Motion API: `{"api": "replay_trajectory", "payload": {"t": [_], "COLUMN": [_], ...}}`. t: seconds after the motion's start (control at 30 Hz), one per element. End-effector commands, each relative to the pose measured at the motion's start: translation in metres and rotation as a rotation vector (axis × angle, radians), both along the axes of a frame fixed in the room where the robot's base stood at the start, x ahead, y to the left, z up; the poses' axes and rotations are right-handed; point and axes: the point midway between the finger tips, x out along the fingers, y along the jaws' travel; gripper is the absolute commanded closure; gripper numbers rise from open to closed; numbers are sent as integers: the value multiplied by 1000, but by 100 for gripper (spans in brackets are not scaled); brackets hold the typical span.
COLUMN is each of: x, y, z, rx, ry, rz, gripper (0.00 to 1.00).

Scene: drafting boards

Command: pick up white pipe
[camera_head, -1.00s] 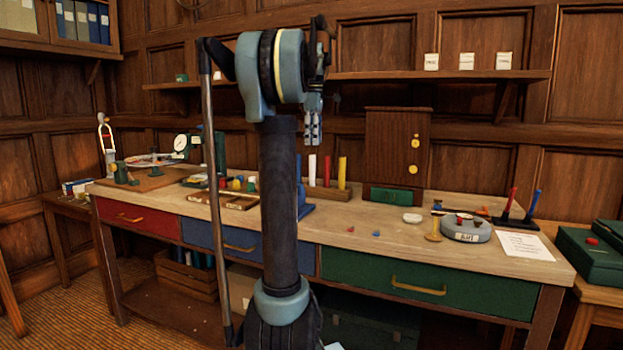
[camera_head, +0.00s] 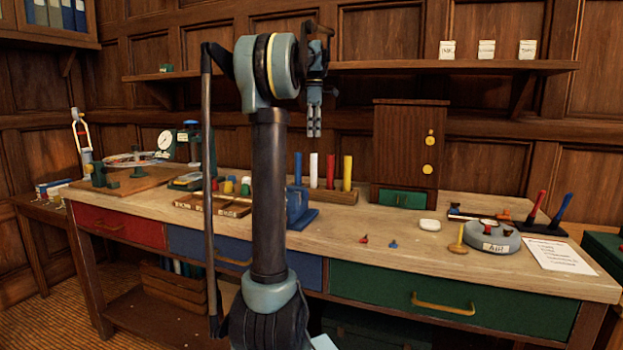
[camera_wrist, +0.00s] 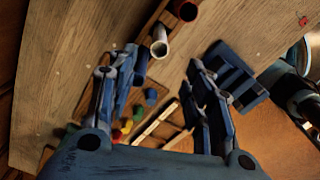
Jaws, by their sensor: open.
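The white pipe (camera_head: 314,170) stands upright in a wooden rack (camera_head: 340,197) on the workbench, between a blue pipe (camera_head: 298,169) and a red pipe (camera_head: 331,171). In the wrist view the white pipe (camera_wrist: 159,46) shows from above as a pale open tube end, beyond the fingertips. My gripper (camera_head: 314,122) points down above the bench, its tips higher in the picture than the pipe tops. It also shows in the wrist view (camera_wrist: 160,72), with its fingers spread apart and nothing held between them. The pipe's lower end is hidden in the rack.
A yellow pipe (camera_head: 347,172) stands at the rack's right end. A blue stand (camera_head: 300,208) is close in front of the rack. A brown cabinet (camera_head: 405,145) rises behind to the right, and a wall shelf (camera_head: 440,67) runs above.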

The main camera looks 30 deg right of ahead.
Motion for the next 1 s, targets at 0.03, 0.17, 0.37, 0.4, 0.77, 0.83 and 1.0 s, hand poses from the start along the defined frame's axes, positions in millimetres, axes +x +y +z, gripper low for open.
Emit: {"api": "replay_trajectory", "payload": {"t": [0.03,0.17,0.37,0.4,0.77,0.83,1.0], "x": [-1,-3,-4,-4,-2,-1,1], "y": [-2,-5,-7,-7,-6,-5,-4], "z": [-9,-32,-65,-71,-97,-106,-129], "rx": [0,0,0,0,0,0,0], "ry": [0,0,0,0,0,0,0], "rz": [-4,-8,-11,-11,-11,-11,-12], "gripper": [53,53,53,53,53,53,53]}}
